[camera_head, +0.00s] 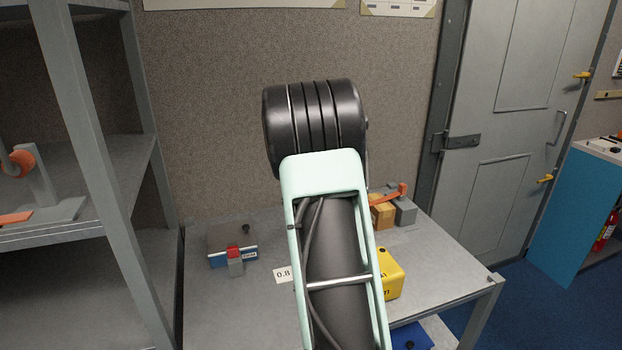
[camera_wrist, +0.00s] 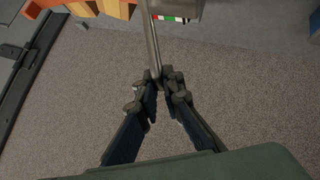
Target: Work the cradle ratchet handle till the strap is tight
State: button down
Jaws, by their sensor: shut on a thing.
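The ratchet handle (camera_wrist: 153,40) is a thin metal bar coming down from the top of the wrist view. My gripper (camera_wrist: 158,85) is shut on its lower end. A grey ratchet body (camera_wrist: 188,8), with a small band of red, green and white, shows at the top edge next to the bar. Orange strap and wooden cradle blocks (camera_wrist: 95,15) are at the upper left of that view. In the head view, the wooden block (camera_head: 382,214) and orange strap (camera_head: 388,194) sit at the table's back right. There my arm hides the gripper and handle.
On the grey table (camera_head: 210,310) stand a blue-fronted box (camera_head: 232,243) with a red-topped part, a 0.8 card (camera_head: 283,275) and a yellow box (camera_head: 391,275). A shelf rack (camera_head: 75,130) is at left, a grey door (camera_head: 515,110) at right. The table's front left is clear.

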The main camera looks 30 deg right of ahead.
jog(key=shift+s+d+r, duration=0.15)
jog(key=shift+s+d, duration=0.05)
jog(key=shift+d, duration=0.3)
jog(key=shift+s+d+r, duration=0.15)
jog(key=shift+d+r, duration=0.05)
jog(key=shift+d, duration=0.3)
jog(key=shift+s+d+r, duration=0.15)
jog(key=shift+s+d, duration=0.05)
jog(key=shift+d, duration=0.3)
jog(key=c, duration=2.1)
grip_release()
jog(key=shift+d+f, duration=0.1)
jog(key=shift+w, duration=0.1)
jog(key=shift+a, duration=0.2)
jog(key=v, duration=1.2)
jog(key=shift+a, duration=0.1)
